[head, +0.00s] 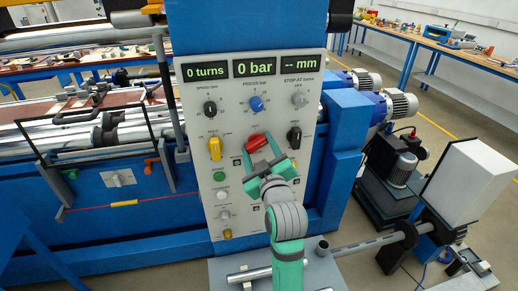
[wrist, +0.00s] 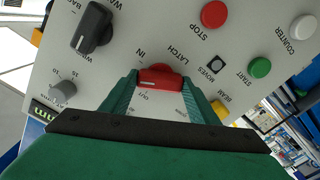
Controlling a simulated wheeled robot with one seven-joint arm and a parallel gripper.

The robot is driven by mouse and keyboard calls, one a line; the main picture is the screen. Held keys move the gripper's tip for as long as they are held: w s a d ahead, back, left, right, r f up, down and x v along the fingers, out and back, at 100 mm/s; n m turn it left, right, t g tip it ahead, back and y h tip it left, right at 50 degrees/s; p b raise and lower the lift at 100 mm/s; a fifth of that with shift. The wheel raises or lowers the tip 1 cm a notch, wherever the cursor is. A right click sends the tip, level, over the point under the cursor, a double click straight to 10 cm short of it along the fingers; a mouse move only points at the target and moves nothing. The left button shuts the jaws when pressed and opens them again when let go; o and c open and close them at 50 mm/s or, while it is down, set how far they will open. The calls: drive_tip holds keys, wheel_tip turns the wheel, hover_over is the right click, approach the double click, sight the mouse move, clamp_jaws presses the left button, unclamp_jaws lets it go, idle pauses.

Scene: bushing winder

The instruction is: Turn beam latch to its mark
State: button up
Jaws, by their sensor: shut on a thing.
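The beam latch is a red bar-shaped knob (head: 257,142) on the grey control panel (head: 236,80). In the wrist view the red knob (wrist: 160,76) sits between my two green fingertips, next to the words LATCH and IN, with small lettering below it. My gripper (head: 267,163) is shut on the knob, one finger on each side. The knob lies across the wrist picture, and looks tilted up to the right in the head view.
A yellow knob (head: 215,148) and a black knob (head: 294,136) flank the latch. In the wrist view, a red STOP button (wrist: 214,14), a green START button (wrist: 260,67) and a white COUNTER button (wrist: 304,27) are nearby. Metal bars lie below the panel.

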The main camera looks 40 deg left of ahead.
drive_tip(key=n, duration=1.1)
drive_tip(key=shift+f+n, duration=0.1)
drive_tip(key=shift+n, duration=0.3)
idle(0.3)
drive_tip(key=o, duration=1)
drive_tip(key=shift+o, duration=0.2)
drive_tip(key=v, duration=1)
drive_tip(key=shift+s+d, duration=0.25)
drive_tip(key=shift+s, duration=0.1)
